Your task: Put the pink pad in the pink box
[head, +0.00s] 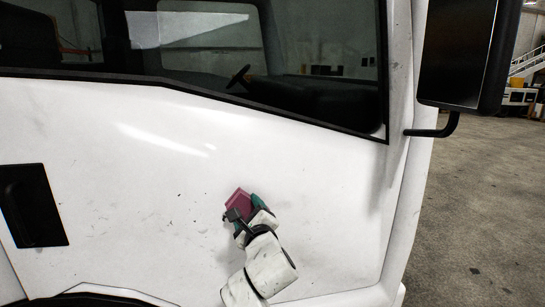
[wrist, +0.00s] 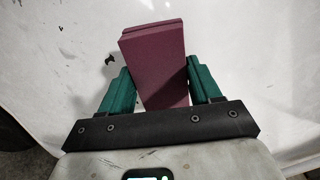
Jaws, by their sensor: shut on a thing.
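The pink pad (wrist: 152,68) is a thick, dark pink block in the wrist view. My gripper (wrist: 160,85) has its two green fingers on either side of the pad and is shut on it. The pad stands out beyond the fingertips, slightly tilted. In the head view the pad (head: 238,201) shows at the end of my raised arm, with my gripper (head: 246,208) around its lower part. No pink box shows in either view.
A large white vehicle door (head: 150,190) with a dark window (head: 270,50) fills most of the head view, behind my gripper. A black mirror (head: 458,50) sticks out at the upper right. Open concrete floor (head: 490,200) lies at the right.

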